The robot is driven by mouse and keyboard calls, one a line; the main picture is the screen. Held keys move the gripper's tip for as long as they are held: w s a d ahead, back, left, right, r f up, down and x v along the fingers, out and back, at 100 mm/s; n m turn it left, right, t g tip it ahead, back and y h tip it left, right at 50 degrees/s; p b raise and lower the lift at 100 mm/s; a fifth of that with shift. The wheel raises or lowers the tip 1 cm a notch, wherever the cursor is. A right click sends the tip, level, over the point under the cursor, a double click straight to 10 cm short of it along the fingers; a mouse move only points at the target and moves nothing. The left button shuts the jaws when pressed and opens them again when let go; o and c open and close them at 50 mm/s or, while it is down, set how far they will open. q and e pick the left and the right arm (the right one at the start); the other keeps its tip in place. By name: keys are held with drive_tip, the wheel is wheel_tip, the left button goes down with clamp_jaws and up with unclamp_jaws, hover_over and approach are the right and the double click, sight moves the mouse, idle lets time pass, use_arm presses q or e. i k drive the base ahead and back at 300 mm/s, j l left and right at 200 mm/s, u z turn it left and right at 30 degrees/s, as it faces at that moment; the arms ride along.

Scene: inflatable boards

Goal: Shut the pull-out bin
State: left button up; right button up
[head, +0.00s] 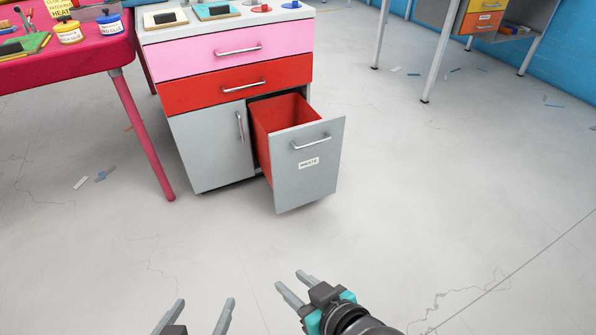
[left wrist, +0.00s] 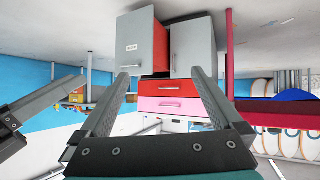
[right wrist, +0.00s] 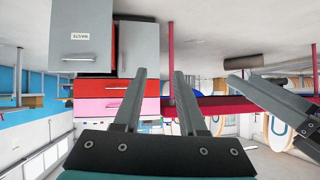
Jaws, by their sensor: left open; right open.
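The pull-out bin (head: 309,168) is pulled out of the lower right of a grey cabinet. It has a grey front with a bar handle (head: 311,142) and a label that reads WASTE, and a red inside (head: 280,114). Its front also shows upside down in the left wrist view (left wrist: 134,40) and in the right wrist view (right wrist: 79,40). My left gripper (head: 202,310) is open and empty, low in the head view, short of the cabinet. My right gripper (head: 291,284) is open and empty, below the bin front and apart from it.
The cabinet has a closed grey door (head: 212,146), a red drawer (head: 236,85) and a pink drawer (head: 230,51), both shut. A pink table (head: 82,60) with jars stands at the left. A desk with an orange drawer (head: 483,22) is far right. The floor before the bin is clear.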

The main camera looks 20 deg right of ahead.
sight(292, 147)
drive_tip(key=i+l+u, duration=0.1)
drive_tip(key=i+l, duration=0.4)
drive_tip(key=i+l+u, duration=0.1)
drive_tip(key=i+l, duration=0.4)
drive_tip(key=l, duration=0.3)
